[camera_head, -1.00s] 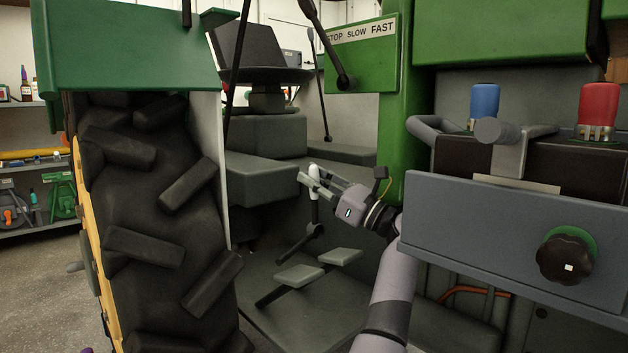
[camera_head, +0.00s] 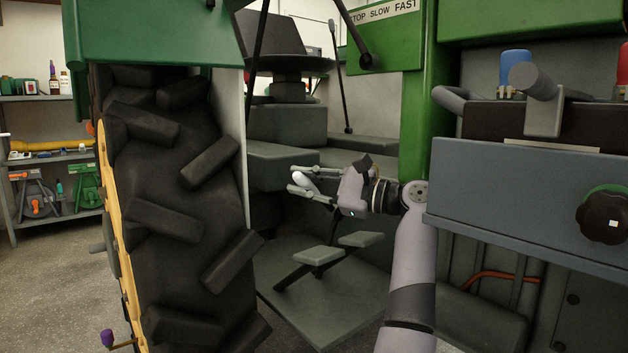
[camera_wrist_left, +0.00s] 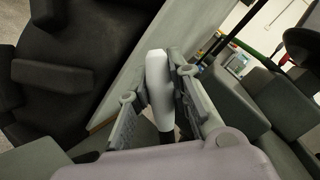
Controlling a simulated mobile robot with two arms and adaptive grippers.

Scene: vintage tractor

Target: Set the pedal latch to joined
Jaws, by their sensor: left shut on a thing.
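Two grey pedals, the left pedal (camera_head: 318,255) and the right pedal (camera_head: 360,239), sit side by side above the tractor's footplate (camera_head: 330,300). A lever with a white handle (camera_wrist_left: 157,75) stands above them. My left gripper (camera_head: 300,183) is shut on this handle, and the handle leans to the left in the head view. In the left wrist view the gripper's fingers (camera_wrist_left: 158,88) lie on both sides of the handle, and its dark shaft runs down between them. The lever's lower part is largely hidden by the gripper. I cannot make out a separate latch between the pedals. My right gripper is not in view.
The big rear tyre (camera_head: 175,200) stands left of the footwell, and the grey seat base (camera_head: 285,160) lies behind. A grey panel with a black knob (camera_head: 604,215) is close on the right of my arm. A purple-handled item (camera_head: 107,338) shows at bottom left.

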